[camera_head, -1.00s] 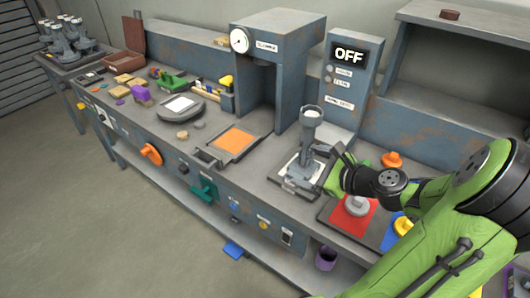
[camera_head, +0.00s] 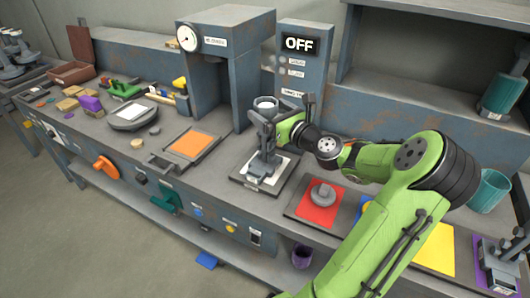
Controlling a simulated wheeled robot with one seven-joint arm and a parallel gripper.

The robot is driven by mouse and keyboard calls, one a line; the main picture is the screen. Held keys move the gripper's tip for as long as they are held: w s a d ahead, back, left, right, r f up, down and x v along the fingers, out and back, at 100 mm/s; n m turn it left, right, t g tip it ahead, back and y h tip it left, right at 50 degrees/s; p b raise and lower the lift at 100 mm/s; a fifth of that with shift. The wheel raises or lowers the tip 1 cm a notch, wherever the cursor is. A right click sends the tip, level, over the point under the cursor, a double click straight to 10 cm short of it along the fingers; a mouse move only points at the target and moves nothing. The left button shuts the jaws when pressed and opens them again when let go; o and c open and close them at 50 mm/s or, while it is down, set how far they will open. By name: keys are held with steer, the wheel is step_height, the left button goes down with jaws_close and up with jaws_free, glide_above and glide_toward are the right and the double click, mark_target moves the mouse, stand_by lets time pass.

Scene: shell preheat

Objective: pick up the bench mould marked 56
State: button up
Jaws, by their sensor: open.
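My gripper (camera_head: 283,118) is open, at the end of my green arm. It is at the upper part of a grey upright piece (camera_head: 266,106) with a round, light top. In the picture its jaws overlap this piece; I cannot tell whether they touch it. I cannot read a 56 on anything in view, so I cannot tell which thing is the mould so marked.
A grey press (camera_head: 222,60) with a gauge stands behind, beside a panel reading OFF (camera_head: 299,44). A red pad (camera_head: 318,208) with a grey knobbed piece (camera_head: 322,192) lies to the right. A teal cylinder (camera_head: 490,192) stands far right. An orange plate (camera_head: 192,143) lies left.

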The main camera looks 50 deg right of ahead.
mark_target(262, 106)
steer(key=w, duration=0.3)
steer(key=shift+w+d+b, duration=0.2)
steer(key=shift+w+b, duration=0.15)
steer(key=shift+s, duration=0.1)
jaws_close()
